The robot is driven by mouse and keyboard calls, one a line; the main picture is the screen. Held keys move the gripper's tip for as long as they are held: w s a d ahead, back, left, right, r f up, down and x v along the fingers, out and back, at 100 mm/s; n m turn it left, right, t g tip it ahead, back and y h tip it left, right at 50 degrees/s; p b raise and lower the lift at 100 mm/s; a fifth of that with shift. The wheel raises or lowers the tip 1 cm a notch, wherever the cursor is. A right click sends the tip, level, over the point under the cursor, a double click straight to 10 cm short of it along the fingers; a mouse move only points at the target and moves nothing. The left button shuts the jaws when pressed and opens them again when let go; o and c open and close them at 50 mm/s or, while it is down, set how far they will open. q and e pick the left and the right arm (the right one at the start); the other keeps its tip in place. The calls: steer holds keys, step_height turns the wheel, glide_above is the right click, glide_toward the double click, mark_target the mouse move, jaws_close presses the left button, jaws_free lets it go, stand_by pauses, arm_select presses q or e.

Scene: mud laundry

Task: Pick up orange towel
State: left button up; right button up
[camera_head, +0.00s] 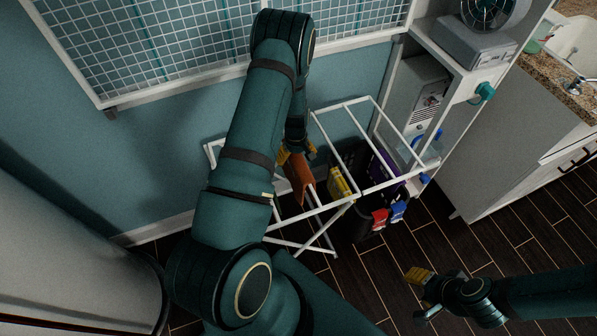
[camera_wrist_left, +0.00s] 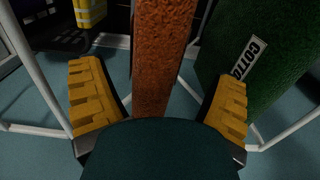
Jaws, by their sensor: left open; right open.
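The orange towel (camera_head: 299,180) hangs on the white drying rack, partly hidden behind my left arm in the head view. In the left wrist view the orange towel (camera_wrist_left: 165,50) is a vertical strip between the two yellow fingers of my left gripper (camera_wrist_left: 160,100). The fingers are spread, with a gap on both sides of the towel. In the head view my left gripper (camera_head: 297,153) is at the towel's top, mostly hidden by its own wrist. My right gripper (camera_head: 422,294) is open and empty over the dark floor at the lower right.
The white rack (camera_head: 352,198) stands against the blue wall. A dark green cloth (camera_wrist_left: 265,55) with a label hangs right of the towel in the wrist view. A yellow item (camera_head: 339,184) and a dark bin (camera_head: 372,222) are beside it. The wooden floor (camera_head: 500,245) at right is clear.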

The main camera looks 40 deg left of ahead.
arm_select(q)
steer(key=f, duration=0.3)
steer(key=f+b, duration=0.1)
steer(key=shift+w+d+f, duration=0.1)
steer(key=shift+d+f, duration=0.25)
steer(key=shift+f, duration=0.05)
steer(key=c, duration=1.4)
steer(key=shift+r, duration=0.1)
steer(key=shift+r, duration=0.1)
